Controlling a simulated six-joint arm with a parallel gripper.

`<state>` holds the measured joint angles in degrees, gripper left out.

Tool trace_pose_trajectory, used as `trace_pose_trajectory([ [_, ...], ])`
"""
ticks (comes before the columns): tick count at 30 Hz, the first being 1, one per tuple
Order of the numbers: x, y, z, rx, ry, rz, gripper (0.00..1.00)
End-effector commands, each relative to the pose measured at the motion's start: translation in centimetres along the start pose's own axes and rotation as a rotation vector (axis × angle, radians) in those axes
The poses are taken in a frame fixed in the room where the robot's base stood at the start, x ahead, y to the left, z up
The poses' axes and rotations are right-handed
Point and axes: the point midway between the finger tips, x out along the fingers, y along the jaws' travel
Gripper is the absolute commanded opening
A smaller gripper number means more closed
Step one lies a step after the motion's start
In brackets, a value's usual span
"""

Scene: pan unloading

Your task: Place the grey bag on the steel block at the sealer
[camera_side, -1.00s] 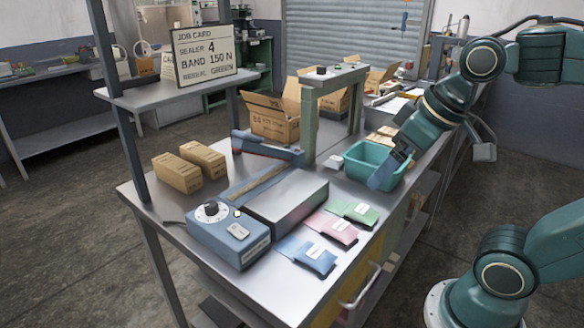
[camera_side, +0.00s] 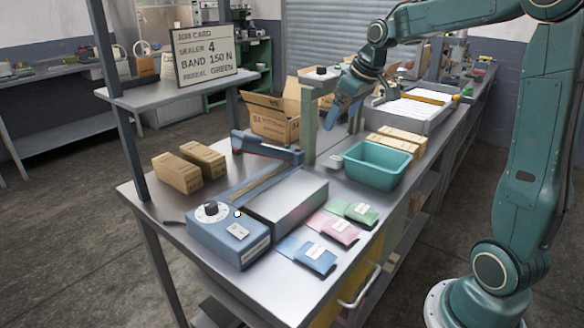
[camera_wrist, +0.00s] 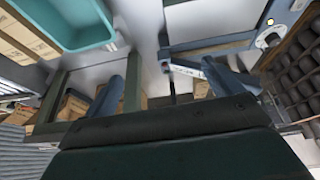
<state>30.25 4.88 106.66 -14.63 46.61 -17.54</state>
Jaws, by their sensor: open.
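The steel block (camera_side: 290,196) is a low silver box beside the blue sealer (camera_side: 228,238), which has a dial and a long sealing bar. Its top looks bare. A blue bag (camera_side: 305,254), a pink bag (camera_side: 333,228) and a green bag (camera_side: 355,212) lie in a row right of the block. I see no clearly grey bag. My gripper (camera_side: 338,112) is above the back of the bench, beside the small stand. In the wrist view my gripper (camera_wrist: 162,72) has its fingers wide apart, with nothing held between them.
A teal bin (camera_side: 374,172) stands right of my gripper; it also shows in the wrist view (camera_wrist: 72,38). The small stand's post (camera_side: 309,128) and an open carton (camera_side: 272,122) are close by. Two brown boxes (camera_side: 190,167) sit left of the sealer. A job card (camera_side: 204,55) stands on the shelf.

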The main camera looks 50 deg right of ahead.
Motion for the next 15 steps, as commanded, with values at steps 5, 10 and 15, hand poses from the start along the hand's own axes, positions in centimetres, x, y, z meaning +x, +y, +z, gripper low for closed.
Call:
trace_pose_trajectory([
  [5,3.1,5.1,-1.0,0.011,-0.010,-0.005,0.92],
  [10,5.9,9.7,-1.2,0.017,-0.013,-0.011,0.92],
  [15,8.2,13.4,-0.8,0.021,-0.011,-0.016,0.92],
])
